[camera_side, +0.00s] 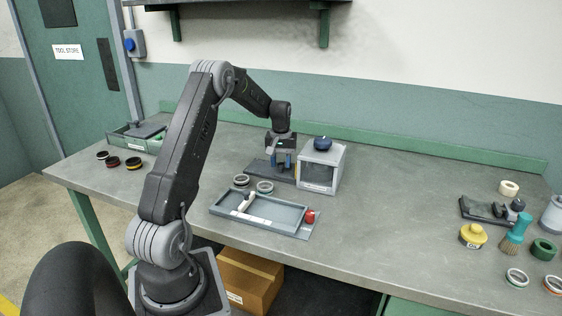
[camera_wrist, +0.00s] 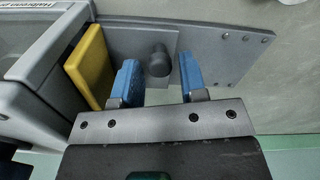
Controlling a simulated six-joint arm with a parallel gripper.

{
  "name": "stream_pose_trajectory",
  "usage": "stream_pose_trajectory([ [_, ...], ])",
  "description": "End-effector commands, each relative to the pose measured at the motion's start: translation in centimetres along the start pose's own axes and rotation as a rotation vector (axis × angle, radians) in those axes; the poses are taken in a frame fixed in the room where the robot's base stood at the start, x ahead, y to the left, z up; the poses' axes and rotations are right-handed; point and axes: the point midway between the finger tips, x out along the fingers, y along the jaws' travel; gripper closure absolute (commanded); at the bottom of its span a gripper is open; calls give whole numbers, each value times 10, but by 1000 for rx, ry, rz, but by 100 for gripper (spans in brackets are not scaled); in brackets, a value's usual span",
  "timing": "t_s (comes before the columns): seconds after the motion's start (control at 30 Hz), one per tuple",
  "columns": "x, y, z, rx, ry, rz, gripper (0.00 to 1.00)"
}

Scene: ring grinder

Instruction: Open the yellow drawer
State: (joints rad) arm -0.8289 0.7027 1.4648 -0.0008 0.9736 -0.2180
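The yellow drawer (camera_wrist: 88,66) shows in the wrist view as a yellow front panel at the left, against the grey housing (camera_wrist: 45,45) of the grinder. A dark round knob (camera_wrist: 158,62) stands to the right of the panel; how it joins the drawer is not clear. My gripper (camera_wrist: 160,80) is open, with one blue finger on each side of the knob and a gap on both sides. In the side view my gripper (camera_side: 282,161) points down just left of the grey housing (camera_side: 321,167). The yellow panel cannot be made out there.
A flat grey plate (camera_wrist: 220,45) extends beside the housing under my fingers. A blue knob (camera_side: 322,143) tops the housing. A shallow tray (camera_side: 285,223) and rings (camera_side: 265,187) lie in front. A yellow pot (camera_side: 472,236) and brush (camera_side: 514,238) stand far right.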

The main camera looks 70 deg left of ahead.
Motion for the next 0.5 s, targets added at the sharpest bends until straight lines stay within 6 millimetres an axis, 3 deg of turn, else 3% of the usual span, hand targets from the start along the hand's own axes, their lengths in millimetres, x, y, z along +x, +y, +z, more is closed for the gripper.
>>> stream_pose_trajectory([
  [0.4,0,0,0,0,0,0,100],
  [0.5,0,0,0,0,0,0,100],
])
